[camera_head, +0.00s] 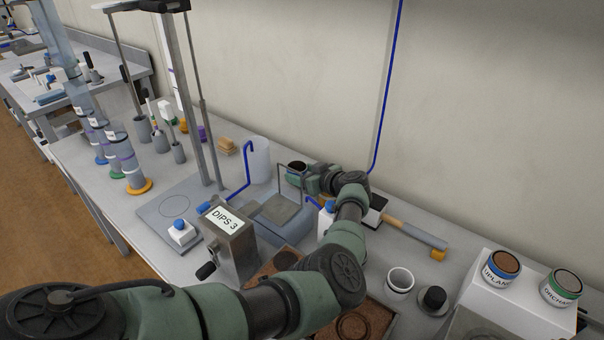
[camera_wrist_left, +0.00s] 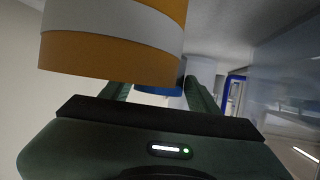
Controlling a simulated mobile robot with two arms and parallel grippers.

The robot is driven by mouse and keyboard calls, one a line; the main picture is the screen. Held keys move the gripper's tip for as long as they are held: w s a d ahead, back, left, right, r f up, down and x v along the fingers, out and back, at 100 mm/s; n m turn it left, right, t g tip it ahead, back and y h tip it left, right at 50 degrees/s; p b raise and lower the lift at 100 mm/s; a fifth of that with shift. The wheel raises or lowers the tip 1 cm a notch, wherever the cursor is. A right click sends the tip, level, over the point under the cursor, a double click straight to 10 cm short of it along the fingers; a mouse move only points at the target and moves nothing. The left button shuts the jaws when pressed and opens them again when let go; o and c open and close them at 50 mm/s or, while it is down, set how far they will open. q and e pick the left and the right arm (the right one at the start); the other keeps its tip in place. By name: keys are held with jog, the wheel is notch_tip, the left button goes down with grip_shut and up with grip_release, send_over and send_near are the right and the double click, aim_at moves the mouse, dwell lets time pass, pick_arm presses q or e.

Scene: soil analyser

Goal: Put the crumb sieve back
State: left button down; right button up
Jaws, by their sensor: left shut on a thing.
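What looks like the crumb sieve, a square grey mesh with thin upright wires (camera_head: 275,211), sits over the blue-grey bath (camera_head: 298,234) beside the DIPS 3 box (camera_head: 232,242). My left gripper (camera_head: 306,182) is just behind and above it, near the wires. It appears shut on a small jar with a dark round top (camera_head: 297,167). In the left wrist view an orange-and-white cylinder (camera_wrist_left: 110,45), apparently this jar, hides the fingertips. A blue thing (camera_wrist_left: 158,91) shows behind it, between the fingers. My right gripper is out of view.
A white bottle with a blue cap (camera_head: 327,213) stands below my left wrist. A clear beaker (camera_head: 258,158) is behind the bath. UPLAND (camera_head: 502,267) and ORCHARD (camera_head: 562,287) jars stand on a white block at right. A white cup (camera_head: 399,281) stands nearer. My left arm covers part of the front.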

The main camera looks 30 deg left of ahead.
pick_arm(q)
jog(key=shift+f, duration=0.4)
jog(key=shift+c, duration=1.9)
grip_release()
jog(key=shift+r, duration=0.1)
